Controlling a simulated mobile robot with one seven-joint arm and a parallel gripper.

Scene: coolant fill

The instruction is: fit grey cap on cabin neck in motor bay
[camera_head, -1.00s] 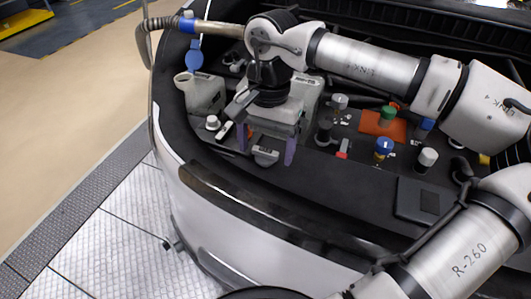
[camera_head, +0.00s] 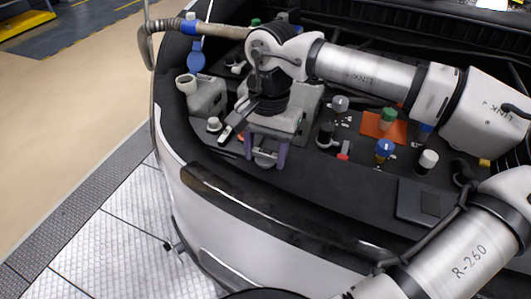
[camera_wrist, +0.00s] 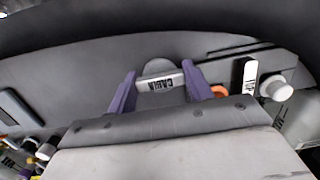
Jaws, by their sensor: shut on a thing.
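My gripper (camera_head: 265,158) has two purple fingers and points down over the front left ledge of the motor bay. It is shut on a grey cap (camera_head: 265,161). In the wrist view the cap (camera_wrist: 160,82) sits between the fingertips, with a white label reading CABIN. I cannot tell whether it still touches the ledge. A pale tank (camera_head: 208,97) stands left of my gripper, with an open round neck (camera_head: 186,82) and a blue flap cap (camera_head: 196,58) raised beside it. I cannot tell which neck is the cabin one; my wrist hides part of the bay.
Right of my gripper stand a grey-topped post (camera_head: 340,104), a green cap (camera_head: 388,116) on an orange plate, a blue cap (camera_head: 384,147) and a white cap (camera_head: 428,158). A small white knob (camera_head: 214,125) is close on the left. A dark flat box (camera_head: 425,201) lies at the right.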

